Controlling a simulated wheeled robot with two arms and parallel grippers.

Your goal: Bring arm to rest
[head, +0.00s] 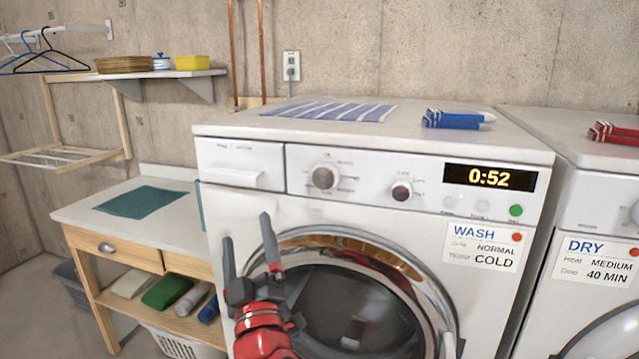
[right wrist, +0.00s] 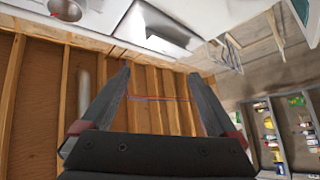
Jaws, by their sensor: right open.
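My right gripper (head: 249,245) is open and empty in front of the washer (head: 240,215), at the left edge of its round door (head: 345,295). I cannot tell whether it touches the washer. In the right wrist view the two dark fingers (right wrist: 163,95) are spread apart with nothing between them, pointing up toward the wooden ceiling beams. The red part of my right arm shows at the bottom of the head view. My left gripper is not in view.
The washer display (head: 489,177) reads 0:52. The dryer (head: 600,200) stands at right. A wooden table (head: 150,255) with a teal cloth (head: 140,200) stands at left.

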